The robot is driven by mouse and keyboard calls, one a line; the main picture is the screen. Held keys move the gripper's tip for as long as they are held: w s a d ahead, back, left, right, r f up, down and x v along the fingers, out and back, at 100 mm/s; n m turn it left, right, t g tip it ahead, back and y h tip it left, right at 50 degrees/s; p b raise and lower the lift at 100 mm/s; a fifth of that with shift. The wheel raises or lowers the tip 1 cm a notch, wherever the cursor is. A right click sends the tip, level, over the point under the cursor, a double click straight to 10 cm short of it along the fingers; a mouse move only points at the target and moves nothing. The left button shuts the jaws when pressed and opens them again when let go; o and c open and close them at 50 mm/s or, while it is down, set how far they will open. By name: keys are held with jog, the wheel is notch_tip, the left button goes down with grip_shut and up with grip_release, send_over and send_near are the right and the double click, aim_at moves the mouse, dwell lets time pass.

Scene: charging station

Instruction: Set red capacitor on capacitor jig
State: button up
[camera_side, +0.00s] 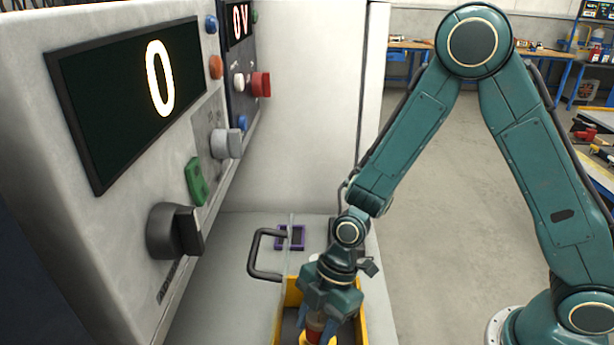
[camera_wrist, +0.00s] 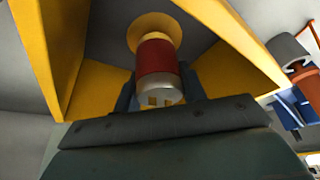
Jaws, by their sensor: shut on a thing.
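The red capacitor (camera_wrist: 158,62) has a red band and a metal end with small terminals facing the wrist camera. It also shows low in the side view (camera_side: 315,328), partly hidden by my gripper. My gripper (camera_side: 325,318) points down and is shut on the capacitor, with a finger on each side of it in the wrist view (camera_wrist: 157,92). A round yellow piece (camera_wrist: 153,30) sits at the capacitor's far end; I cannot tell whether they touch. They are inside a yellow-walled bin (camera_wrist: 88,85). A purple-framed square fixture (camera_side: 290,237), possibly the capacitor jig, lies on the grey bench behind my gripper.
A dark bar handle (camera_side: 262,262) stands up from the bench left of my gripper. The control panel at left has a display (camera_side: 130,95) reading 0, a black knob (camera_side: 175,232) and a green switch (camera_side: 196,181). The bench (camera_side: 232,240) near the panel is bare.

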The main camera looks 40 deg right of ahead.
jog(key=shift+f, duration=0.55)
jog(key=shift+f, duration=0.15)
jog(key=o, duration=1.1)
jog(key=v, duration=1.2)
jog(key=shift+r, duration=0.25)
